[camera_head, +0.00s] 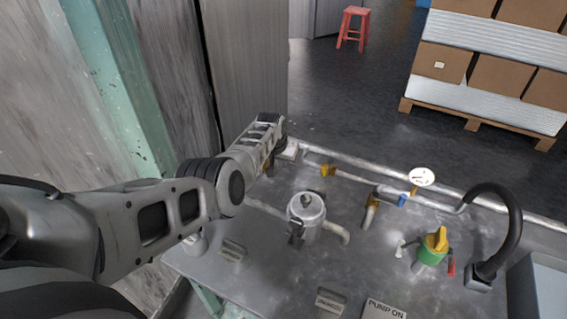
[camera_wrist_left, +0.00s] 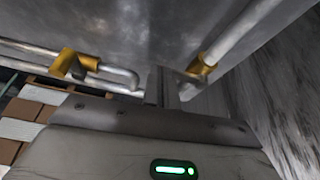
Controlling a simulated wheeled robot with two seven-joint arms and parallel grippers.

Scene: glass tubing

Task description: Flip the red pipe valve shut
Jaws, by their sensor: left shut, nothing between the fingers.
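The clearest red part on the bench is a small red piece (camera_head: 451,266) beside a green-bodied valve with a yellow handle (camera_head: 436,243); I cannot tell whether it is the red pipe valve. My left gripper (camera_head: 271,165) is at the far left of the bench, by the pipe with yellow fittings, well away from that red piece. In the left wrist view my left gripper (camera_wrist_left: 164,88) is shut and empty, between two grey pipes with yellow fittings (camera_wrist_left: 204,65). No red handle shows there. The left hand hides part of the pipework. My right gripper is not in view.
A metal canister (camera_head: 306,210) stands mid-bench. A round gauge (camera_head: 421,176) and a thick black hose (camera_head: 513,215) are to the right. A PUMP ON sign (camera_head: 384,309) is at the front. A grey cabinet (camera_head: 246,60) rises behind my arm. Boxes and a red stool (camera_head: 353,27) stand beyond.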

